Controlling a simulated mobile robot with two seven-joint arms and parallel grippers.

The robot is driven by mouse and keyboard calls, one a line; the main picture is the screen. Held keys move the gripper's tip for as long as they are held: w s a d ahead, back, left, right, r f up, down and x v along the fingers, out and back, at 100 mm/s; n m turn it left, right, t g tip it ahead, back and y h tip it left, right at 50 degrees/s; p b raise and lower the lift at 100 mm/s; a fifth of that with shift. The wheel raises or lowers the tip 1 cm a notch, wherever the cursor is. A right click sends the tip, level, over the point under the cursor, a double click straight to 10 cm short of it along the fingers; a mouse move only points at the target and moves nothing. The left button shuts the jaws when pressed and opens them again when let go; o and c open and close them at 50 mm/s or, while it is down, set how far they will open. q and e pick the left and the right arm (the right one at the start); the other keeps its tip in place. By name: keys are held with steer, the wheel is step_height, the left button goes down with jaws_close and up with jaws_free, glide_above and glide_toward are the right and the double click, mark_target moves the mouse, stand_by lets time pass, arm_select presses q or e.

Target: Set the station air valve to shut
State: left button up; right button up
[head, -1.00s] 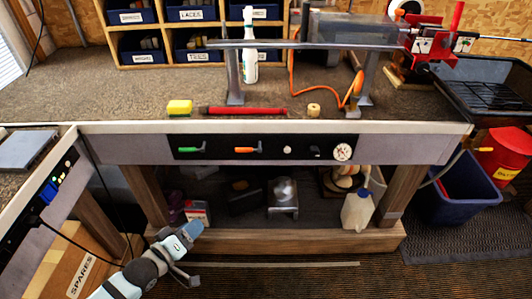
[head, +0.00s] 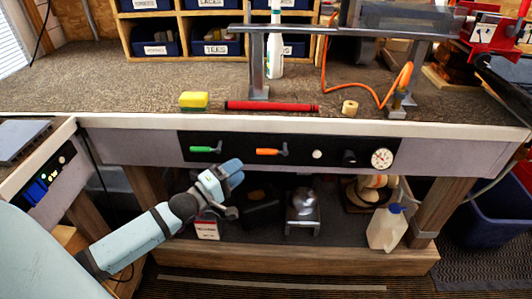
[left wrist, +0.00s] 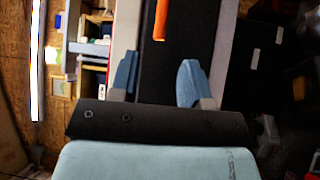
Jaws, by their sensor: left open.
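The black control strip (head: 330,165) on the bench front carries a green lever (head: 203,149) and an orange lever (head: 268,152). Both lie level, coloured grips pointing left from their pivots. I cannot read which is the station air valve. A pressure gauge (head: 382,158) sits at the strip's right end. My left gripper (head: 233,175) is open and empty, below and between the two levers, apart from both. In the left wrist view, an orange handle (left wrist: 161,20) shows ahead between the open blue fingers of the left gripper (left wrist: 158,84). My right gripper is out of view.
A white button (head: 317,154) and a black knob (head: 349,157) sit right of the orange lever. The bench edge (head: 300,124) overhangs above. A lower shelf (head: 340,262) holds a white jug (head: 387,228) and other items. A side bench (head: 40,170) stands at left.

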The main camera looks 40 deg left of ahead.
mark_target(264, 152)
arm_select(q)
steer(key=b+x, duration=0.1)
steer(key=x, duration=0.9)
steer(key=shift+w, duration=0.2)
jaws_close()
